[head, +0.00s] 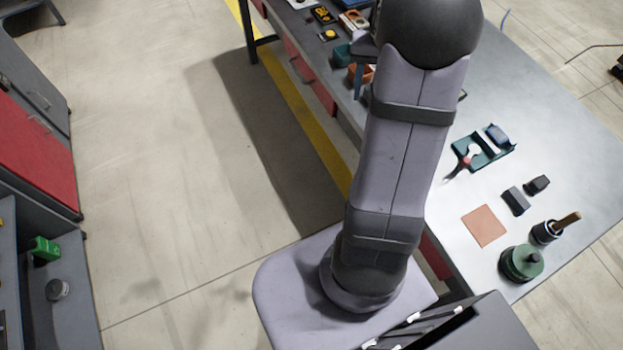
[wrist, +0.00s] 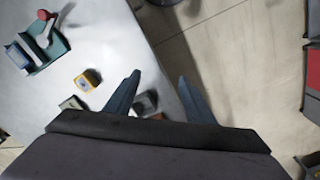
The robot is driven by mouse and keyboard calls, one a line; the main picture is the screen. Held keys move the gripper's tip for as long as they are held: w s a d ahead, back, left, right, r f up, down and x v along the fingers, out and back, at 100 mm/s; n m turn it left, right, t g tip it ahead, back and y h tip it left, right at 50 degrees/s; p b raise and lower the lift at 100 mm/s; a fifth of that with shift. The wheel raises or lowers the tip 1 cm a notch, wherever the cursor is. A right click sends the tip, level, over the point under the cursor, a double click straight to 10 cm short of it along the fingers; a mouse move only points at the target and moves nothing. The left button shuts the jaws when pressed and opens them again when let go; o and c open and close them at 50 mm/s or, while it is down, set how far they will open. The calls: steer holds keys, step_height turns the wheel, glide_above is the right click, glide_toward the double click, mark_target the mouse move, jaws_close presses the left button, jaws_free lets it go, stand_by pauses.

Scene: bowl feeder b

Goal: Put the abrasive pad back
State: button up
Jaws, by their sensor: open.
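A flat, square orange-brown piece (head: 484,226), which looks most like the abrasive pad, lies on the bare tabletop at the right in the head view. I do not see it in the wrist view. My gripper (wrist: 159,77) is open in the wrist view, with nothing held between its fingers. It hangs near the table's edge, and a small dark object (wrist: 147,101) shows beyond and between the fingers. In the head view my arm hides most of the gripper, which is at the far part of the table, well away from the pad.
A teal tray (head: 497,157) stands beyond the pad. Dark blocks (head: 515,200), a cup with a brush (head: 545,232) and a round green knobbed piece (head: 522,263) are near the pad. A yellow box (wrist: 88,79) lies left of my gripper. The far right tabletop is clear.

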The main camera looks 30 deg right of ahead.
steer(key=s+a+f+n, duration=0.1)
steer(key=s+a, duration=0.3)
steer(key=a, duration=0.4)
steer(key=s+a+f+n, duration=0.2)
steer(key=s+a+n, duration=0.1)
steer(key=a, duration=0.5)
steer(key=s+a+f+n, duration=0.2)
steer(key=s+a+n, duration=0.1)
steer(key=a, duration=0.5)
steer(key=shift+s, duration=0.9)
step_height(320, 180, down, 38)
steer(key=b, duration=3.8)
steer(key=shift+r, duration=0.1)
